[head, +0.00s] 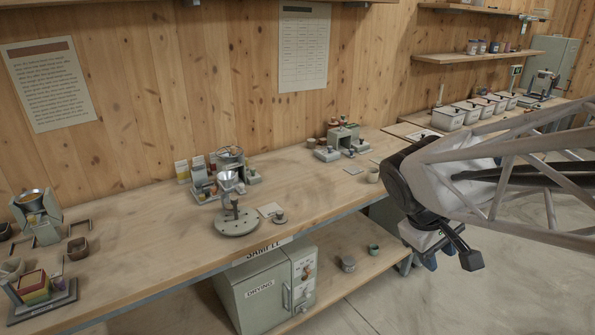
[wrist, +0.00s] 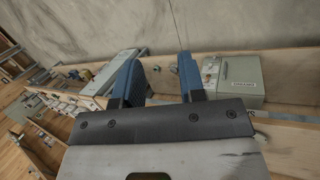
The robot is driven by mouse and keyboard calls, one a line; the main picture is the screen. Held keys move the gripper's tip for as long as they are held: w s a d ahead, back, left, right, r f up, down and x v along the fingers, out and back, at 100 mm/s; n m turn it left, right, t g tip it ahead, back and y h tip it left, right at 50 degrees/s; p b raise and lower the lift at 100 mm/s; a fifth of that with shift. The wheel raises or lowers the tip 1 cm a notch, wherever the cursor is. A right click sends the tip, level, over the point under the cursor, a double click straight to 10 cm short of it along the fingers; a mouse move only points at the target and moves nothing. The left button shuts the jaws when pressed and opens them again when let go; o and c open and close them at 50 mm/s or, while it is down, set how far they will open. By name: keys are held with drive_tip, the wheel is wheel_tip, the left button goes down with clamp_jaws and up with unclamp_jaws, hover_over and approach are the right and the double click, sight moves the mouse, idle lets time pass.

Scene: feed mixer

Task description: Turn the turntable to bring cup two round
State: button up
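The turntable (head: 238,226) is a round grey disc with small dark spots near its rim, on the wooden bench in the head view. A post with a metal funnel (head: 228,180) stands over it. No cup on the disc can be made out, and no number for cup two is legible. A small dark-topped piece (head: 280,218) sits just right of the disc. My gripper (head: 428,260) is far right of the turntable, beyond the bench's front edge. In the wrist view its two blue fingers (wrist: 160,66) stand apart with nothing between them. The gripper is open.
The drying cabinet (head: 258,297) stands below the bench; it also shows in the wrist view (wrist: 238,78). A second funnel device (head: 34,205) is at the far left. Grey equipment (head: 342,139) stands at the back. White bins (head: 448,118) line the right bench.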

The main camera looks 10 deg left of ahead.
drive_tip(key=w+a+f+n+t+h, duration=0.3)
drive_tip(key=w+a+n, duration=0.3)
drive_tip(key=w+a, duration=0.55)
drive_tip(key=w+a+f+n+t+h, duration=0.25)
drive_tip(key=w+a+n, duration=0.45)
drive_tip(key=w+a, duration=0.4)
drive_tip(key=n+t+y, duration=0.4)
drive_tip(key=n+t, duration=0.6)
drive_tip(key=n, duration=0.2)
approach(235, 210)
wheel_tip(235, 210, up, 4)
drive_tip(key=w, duration=0.1)
drive_tip(key=shift+a+h, duration=0.2)
drive_tip(key=shift+h, duration=0.05)
drive_tip(key=shift+w+d, duration=0.1)
drive_tip(key=shift+w, duration=0.05)
drive_tip(key=shift+x, duration=3.75)
drive_tip(key=shift+c, duration=0.2)
clamp_jaws()
